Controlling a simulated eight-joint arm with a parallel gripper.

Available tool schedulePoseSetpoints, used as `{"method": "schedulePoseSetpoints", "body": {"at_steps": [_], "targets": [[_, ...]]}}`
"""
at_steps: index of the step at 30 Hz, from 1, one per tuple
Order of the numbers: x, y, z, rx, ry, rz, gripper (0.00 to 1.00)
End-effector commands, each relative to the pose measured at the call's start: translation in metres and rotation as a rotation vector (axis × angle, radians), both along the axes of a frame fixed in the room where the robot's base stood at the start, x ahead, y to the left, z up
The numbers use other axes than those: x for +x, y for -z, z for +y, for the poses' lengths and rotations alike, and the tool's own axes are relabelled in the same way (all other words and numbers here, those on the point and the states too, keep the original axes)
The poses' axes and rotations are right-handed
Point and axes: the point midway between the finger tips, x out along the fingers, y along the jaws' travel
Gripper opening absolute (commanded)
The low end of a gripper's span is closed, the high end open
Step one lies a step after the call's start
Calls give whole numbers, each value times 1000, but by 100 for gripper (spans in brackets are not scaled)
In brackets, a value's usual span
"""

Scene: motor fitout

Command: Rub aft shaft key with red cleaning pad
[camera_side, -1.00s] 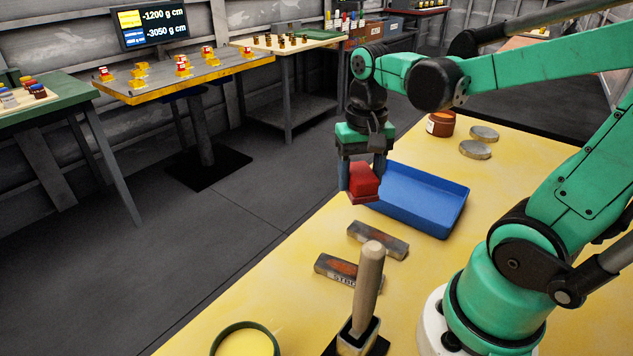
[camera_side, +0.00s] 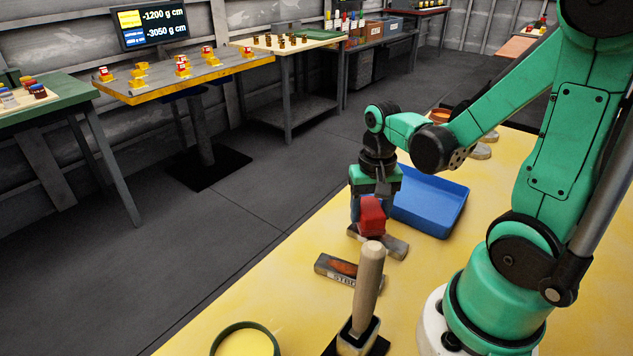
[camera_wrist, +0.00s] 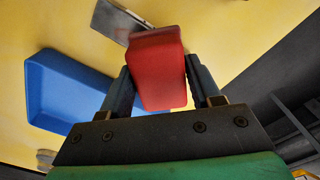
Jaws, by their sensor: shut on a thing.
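My gripper (camera_side: 371,210) is shut on the red cleaning pad (camera_side: 372,216), which also shows between the fingers in the wrist view (camera_wrist: 160,62). Two block-like metal bars lie on the yellow table. The pad is over the farther grey bar (camera_side: 394,247) and partly hides it; I cannot tell if they touch. That bar's end seems to show beyond the pad in the wrist view (camera_wrist: 112,17). The nearer bar (camera_side: 338,268) has a rusty orange patch and a partly readable label that seems to begin "ST". I cannot tell for certain which bar is the aft shaft key.
A blue tray (camera_side: 450,183) stands just right of my gripper. A wooden-handled tool (camera_side: 369,285) stands upright in front of the nearer bar. A round green-rimmed dish (camera_side: 270,330) sits at the near edge. The left middle of the table is bare.

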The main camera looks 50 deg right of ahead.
Motion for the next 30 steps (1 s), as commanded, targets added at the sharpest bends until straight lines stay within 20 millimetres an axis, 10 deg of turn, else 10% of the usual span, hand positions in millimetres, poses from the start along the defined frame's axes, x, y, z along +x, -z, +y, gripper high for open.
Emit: {"method": "schedulePoseSetpoints", "body": {"at_steps": [25, 30], "targets": [[-64, 18, -2, 1, 3, 3, 7], [-44, 18, -2, 1, -4, 3, 7]]}}
